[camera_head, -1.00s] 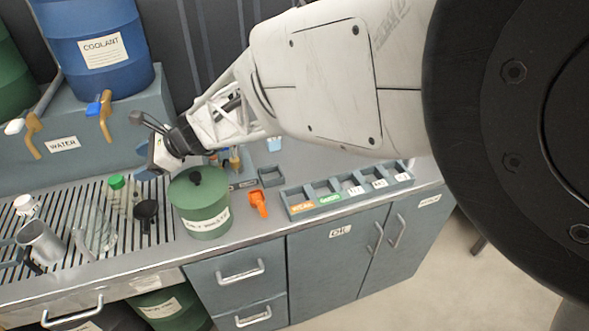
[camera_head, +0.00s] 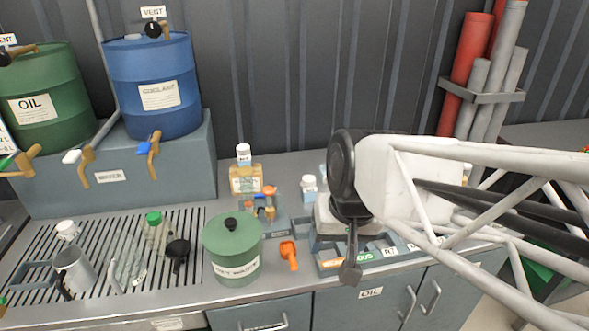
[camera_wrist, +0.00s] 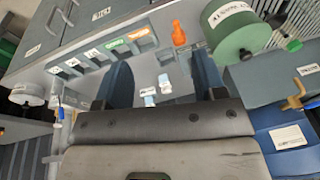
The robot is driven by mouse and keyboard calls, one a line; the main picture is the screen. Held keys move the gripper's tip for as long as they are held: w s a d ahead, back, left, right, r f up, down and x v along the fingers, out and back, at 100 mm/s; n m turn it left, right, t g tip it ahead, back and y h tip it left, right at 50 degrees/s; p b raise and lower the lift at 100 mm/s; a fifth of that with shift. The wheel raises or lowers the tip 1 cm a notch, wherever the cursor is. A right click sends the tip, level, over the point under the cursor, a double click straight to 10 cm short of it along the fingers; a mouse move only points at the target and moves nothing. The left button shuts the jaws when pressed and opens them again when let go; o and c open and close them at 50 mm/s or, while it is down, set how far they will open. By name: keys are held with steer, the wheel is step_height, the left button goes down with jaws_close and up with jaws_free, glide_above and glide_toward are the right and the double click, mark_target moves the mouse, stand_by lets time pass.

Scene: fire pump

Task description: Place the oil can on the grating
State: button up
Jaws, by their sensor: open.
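The slatted grating (camera_head: 190,222) is set into the left of the counter. A grey metal can with a side handle (camera_head: 72,268) stands on its left part. An amber square container with a white cap (camera_head: 245,180) stands behind the grating's right side, on the counter. I cannot tell for sure which of these is the oil can. My gripper (camera_head: 350,272) is over the right part of the counter, pointing down, holding nothing. In the wrist view its two dark fingers (camera_wrist: 160,78) are spread apart, with counter and small pale bottles showing between them.
A lidded green waste canister (camera_head: 232,255) stands at the grating's right end, with an orange scoop (camera_head: 289,255) beside it. A compartment tray (camera_head: 332,262) lies below my gripper. Clear bottles and a black-handled item (camera_head: 177,250) stand on the grating. Taps overhang the back left.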

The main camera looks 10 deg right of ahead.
steer(key=shift+s+d+f+n+h, duration=0.1)
steer(key=shift+s+d+n+h, duration=0.6)
steer(key=shift+s+d, duration=0.65)
stand_by(0.3)
